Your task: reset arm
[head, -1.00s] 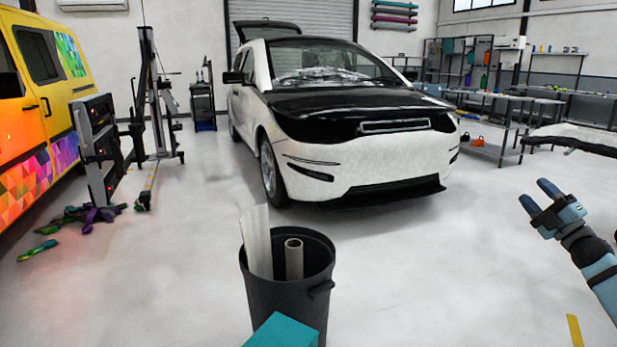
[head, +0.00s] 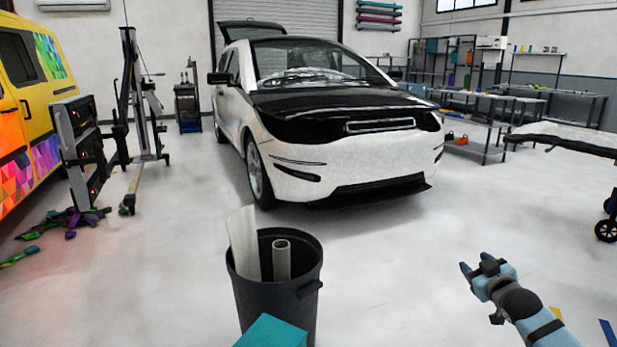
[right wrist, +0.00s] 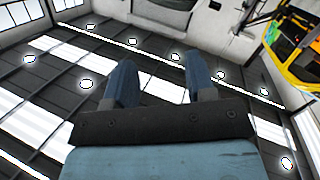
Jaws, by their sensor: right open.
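My right gripper (head: 482,268) is at the lower right of the head view, over bare floor and apart from everything. In the right wrist view its two blue fingers (right wrist: 165,85) stand apart with nothing between them, and the ceiling with its lamps shows behind. My left gripper does not show in the head view.
A dark bin (head: 274,292) holding a roll (head: 282,262) and a white sheet (head: 243,245) stands in front. A white and black car (head: 340,150) is behind it. A padded table (head: 570,138) is at right. Open floor lies between.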

